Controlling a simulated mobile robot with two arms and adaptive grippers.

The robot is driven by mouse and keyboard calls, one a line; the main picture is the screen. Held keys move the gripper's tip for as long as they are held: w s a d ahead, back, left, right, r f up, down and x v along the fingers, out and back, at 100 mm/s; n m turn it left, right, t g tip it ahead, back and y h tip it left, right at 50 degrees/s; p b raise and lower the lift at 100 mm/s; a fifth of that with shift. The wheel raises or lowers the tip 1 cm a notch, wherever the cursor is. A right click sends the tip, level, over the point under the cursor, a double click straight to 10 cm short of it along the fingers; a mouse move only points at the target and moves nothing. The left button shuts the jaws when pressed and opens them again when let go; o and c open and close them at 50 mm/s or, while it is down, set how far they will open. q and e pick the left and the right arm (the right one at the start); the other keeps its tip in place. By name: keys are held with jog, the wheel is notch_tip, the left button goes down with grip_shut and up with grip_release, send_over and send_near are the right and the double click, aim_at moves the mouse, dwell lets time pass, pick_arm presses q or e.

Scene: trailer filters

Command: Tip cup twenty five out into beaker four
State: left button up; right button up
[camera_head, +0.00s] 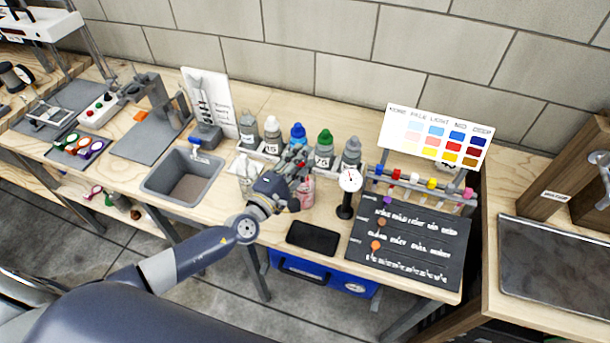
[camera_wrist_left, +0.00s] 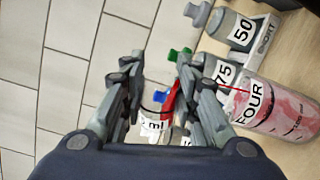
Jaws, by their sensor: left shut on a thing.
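My left gripper (camera_head: 295,170) is over the bench, just above the pink-filled beaker four (camera_head: 306,192). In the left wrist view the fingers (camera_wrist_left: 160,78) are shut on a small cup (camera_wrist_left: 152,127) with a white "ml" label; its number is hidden. Red shows along the cup's edge. Beaker four, marked FOUR (camera_wrist_left: 275,108), is clear with pink-red contents, close beside the right finger. A thin red line runs from that finger's side to the beaker; I cannot tell whether it is pouring liquid. The head view mostly hides the cup. My right gripper is out of view.
Several capped bottles, including a green-capped one (camera_head: 323,148), stand behind the gripper. A clear vessel (camera_head: 246,178) stands left, near the sink (camera_head: 182,176).

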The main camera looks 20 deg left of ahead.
pick_arm(q)
jog(key=shift+d+r+m+p, duration=0.1)
jog(key=shift+d+m+p, duration=0.1)
jog(key=shift+m+p, duration=0.6)
jog(key=shift+d+r+m+p, duration=0.15)
jog(key=shift+m+p, duration=0.35)
jog(key=shift+m, duration=0.5)
dwell(2.4)
jog(key=shift+s+d+m+p, duration=0.15)
jog(key=shift+m+p, duration=0.4)
jog(key=shift+m, duration=0.3)
jog(key=shift+d+m+p, duration=0.15)
jog(key=shift+m+p, duration=0.35)
jog(key=shift+m, duration=0.35)
dwell(2.1)
